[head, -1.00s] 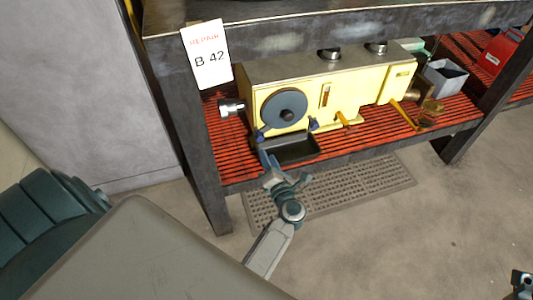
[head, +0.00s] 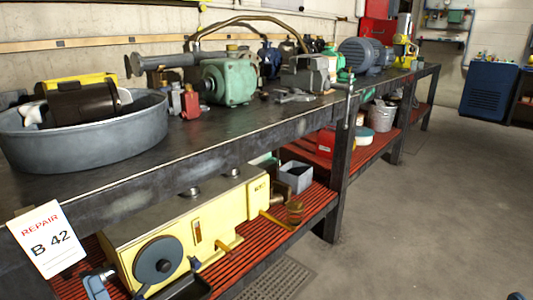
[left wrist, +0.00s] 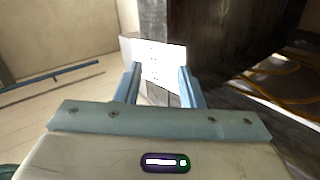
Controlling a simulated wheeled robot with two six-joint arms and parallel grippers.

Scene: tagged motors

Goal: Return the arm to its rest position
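My left gripper (head: 97,284) is at the bottom left in the head view, partly cut off by the frame edge. In the left wrist view its two blue fingers (left wrist: 160,88) stand apart and nothing is clamped between them. A white tag reading "REPAIR B 42" (head: 47,240) hangs at the bench's near corner. The tag (left wrist: 158,62) also shows just beyond the fingertips in the wrist view, its print washed out. A small dark tip at the bottom right, probably my right gripper (head: 516,296), shows too little to judge.
The workbench (head: 240,145) carries a grey tub (head: 80,140), a green motor (head: 229,82) and other machine parts. A yellow machine (head: 205,220) sits on the red slatted lower shelf (head: 240,258). The bench leg (left wrist: 165,22) rises behind the tag. Floor (head: 420,220) at right is clear.

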